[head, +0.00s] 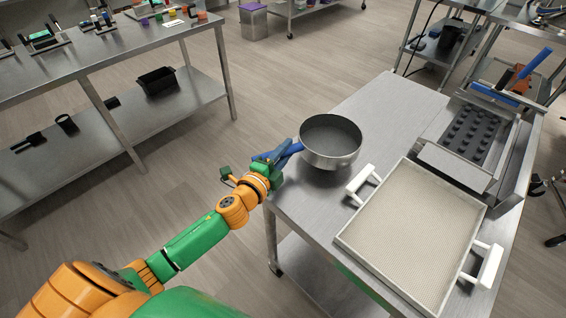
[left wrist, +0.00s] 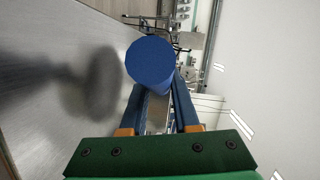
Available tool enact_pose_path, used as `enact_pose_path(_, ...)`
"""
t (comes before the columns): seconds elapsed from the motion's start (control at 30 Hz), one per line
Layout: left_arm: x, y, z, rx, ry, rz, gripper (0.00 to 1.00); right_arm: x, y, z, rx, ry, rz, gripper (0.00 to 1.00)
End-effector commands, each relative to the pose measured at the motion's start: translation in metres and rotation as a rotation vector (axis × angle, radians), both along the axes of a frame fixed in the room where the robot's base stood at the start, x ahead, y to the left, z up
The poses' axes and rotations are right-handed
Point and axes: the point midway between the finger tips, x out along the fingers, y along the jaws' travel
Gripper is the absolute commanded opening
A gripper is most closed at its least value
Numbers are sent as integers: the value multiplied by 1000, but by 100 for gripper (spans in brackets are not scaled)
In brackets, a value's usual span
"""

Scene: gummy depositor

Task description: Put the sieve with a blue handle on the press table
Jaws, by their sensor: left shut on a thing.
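The sieve (head: 331,142) is a round metal bowl with a fine dark mesh and a blue handle. In the head view it is at the left corner of the steel press table (head: 377,112). I cannot tell whether its base touches the top. My left gripper (head: 278,156) is shut on the blue handle, beside the bowl. In the left wrist view the round end of the handle (left wrist: 151,62) shows between the fingers (left wrist: 160,108), and the bowl is hidden. My right gripper is not in view.
A framed mesh tray (head: 412,235) with white handles lies on the near part of the table. Right of it stands a press with a dark mould (head: 470,135) and blue bars. A steel bench (head: 95,50) with small items stands at the back left. The table's far left part is clear.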

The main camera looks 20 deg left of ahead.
Motion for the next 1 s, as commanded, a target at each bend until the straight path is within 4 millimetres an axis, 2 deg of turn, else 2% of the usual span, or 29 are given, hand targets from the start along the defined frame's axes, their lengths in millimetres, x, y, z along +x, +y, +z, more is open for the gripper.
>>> enact_pose_path(0.07, -3, 10, -18, 0, 4, 1, 0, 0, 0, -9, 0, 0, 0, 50)
enact_pose_path(0.1, -3, 9, -28, -3, 4, 2, 0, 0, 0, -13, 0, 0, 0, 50)
enact_pose_path(0.2, -3, 8, -42, -4, 3, 1, 0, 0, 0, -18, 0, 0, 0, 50)
enact_pose_path(0.53, -3, 8, -44, -1, 2, -1, 0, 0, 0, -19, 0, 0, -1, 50)
enact_pose_path(0.57, -3, 8, -45, 0, 3, 0, 32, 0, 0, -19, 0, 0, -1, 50)
enact_pose_path(0.6, -3, 8, -44, 0, 3, 0, 42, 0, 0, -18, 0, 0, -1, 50)
enact_pose_path(0.93, -3, 8, -39, 0, 2, 0, 42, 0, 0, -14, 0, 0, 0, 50)
enact_pose_path(1.0, -9, 9, -41, 0, 3, 0, 42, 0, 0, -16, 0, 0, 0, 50)
